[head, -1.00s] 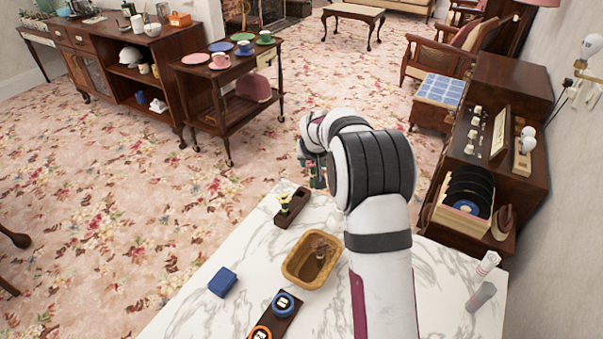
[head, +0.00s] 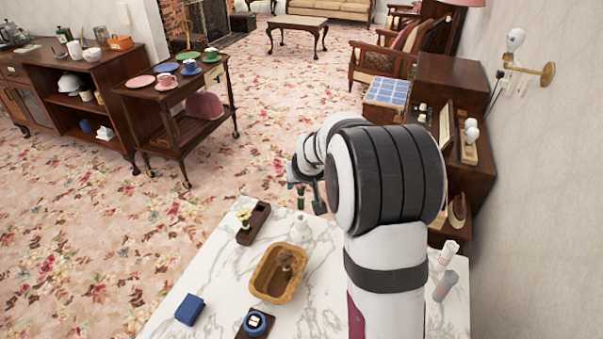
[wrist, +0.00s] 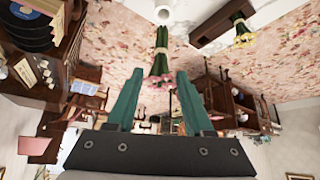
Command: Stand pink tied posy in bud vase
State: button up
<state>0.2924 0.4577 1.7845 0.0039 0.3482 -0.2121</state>
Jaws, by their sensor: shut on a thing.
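My gripper (wrist: 160,78) has green fingers and is shut on the pink tied posy (wrist: 160,62). In the wrist view the pink blooms lie between the fingertips, and the tied green stems point away toward the white bud vase (wrist: 163,15). In the head view the posy's green stems (head: 301,198) hang below my gripper (head: 305,188), partly hidden by my arm. The bud vase (head: 301,229) stands upright on the marble table, below the stems. The stems look apart from the vase and above it.
A dark wooden trough (head: 259,218) with a yellow posy (head: 244,215) lies left of the vase. A tan basket (head: 262,282), a blue box (head: 190,309) and a dark holder with a blue round item (head: 255,323) sit nearer.

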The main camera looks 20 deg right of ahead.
aim_at(301, 205)
jog(key=shift+f, duration=1.15)
jog(key=shift+f, duration=2.5)
jog(key=o, duration=1.2)
jog(key=v, duration=1.5)
jog(key=shift+s+r, duration=0.3)
